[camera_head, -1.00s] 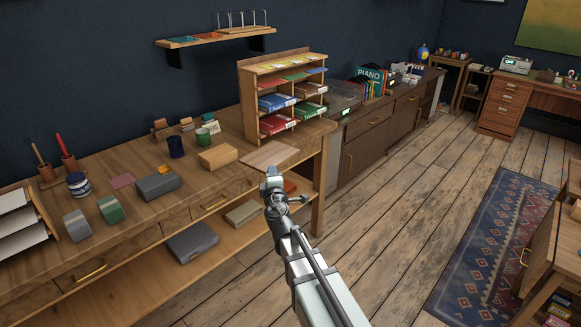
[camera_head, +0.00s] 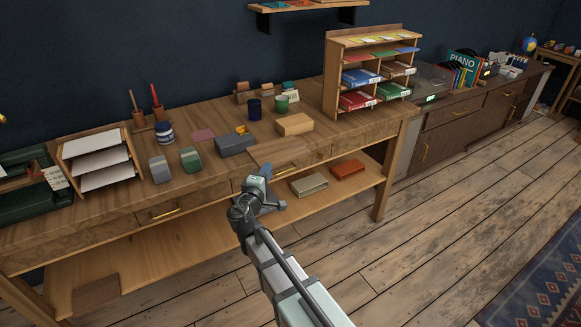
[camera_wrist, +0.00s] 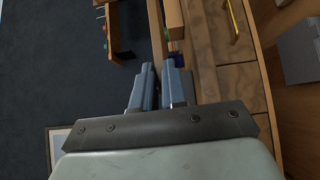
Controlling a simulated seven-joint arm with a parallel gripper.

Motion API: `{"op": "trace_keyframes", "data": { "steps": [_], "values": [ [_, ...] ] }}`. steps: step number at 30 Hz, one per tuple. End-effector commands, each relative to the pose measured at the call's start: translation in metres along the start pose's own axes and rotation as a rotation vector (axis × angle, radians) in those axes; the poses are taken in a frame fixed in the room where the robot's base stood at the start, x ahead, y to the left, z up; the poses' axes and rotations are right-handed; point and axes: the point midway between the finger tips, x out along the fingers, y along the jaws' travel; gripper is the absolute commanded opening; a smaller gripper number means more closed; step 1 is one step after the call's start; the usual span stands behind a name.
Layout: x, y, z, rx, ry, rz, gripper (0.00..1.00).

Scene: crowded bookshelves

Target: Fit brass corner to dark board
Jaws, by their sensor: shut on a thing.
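My gripper (camera_head: 262,172) is at the front edge of the workbench, its jaws shut. A flat tan board (camera_head: 278,152) extends from its tips over the bench edge and appears to be held. In the wrist view a thin wooden strip (camera_wrist: 156,30) runs down to the gap between my grey-blue fingers (camera_wrist: 161,75), probably this board edge-on. A small yellow piece (camera_head: 241,130), possibly the brass corner, is at the dark grey box (camera_head: 236,145). A dark brown board or block (camera_head: 96,292) lies on the lower shelf at left; I cannot tell if it is the task's board.
A wooden block (camera_head: 294,124), two mugs and a folder rack (camera_head: 372,40) stand behind the gripper. Small grey and green blocks, a jar (camera_head: 164,132) and a paper tray (camera_head: 98,165) are to its left. Open floor lies at right.

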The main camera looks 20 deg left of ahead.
Motion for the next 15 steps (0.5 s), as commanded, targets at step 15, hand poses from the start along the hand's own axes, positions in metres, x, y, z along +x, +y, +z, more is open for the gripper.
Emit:
{"op": "trace_keyframes", "data": {
  "steps": [15],
  "values": [
    [-0.078, 0.015, -0.090, 0.001, 0.010, 0.004, 0.00]
  ]
}}
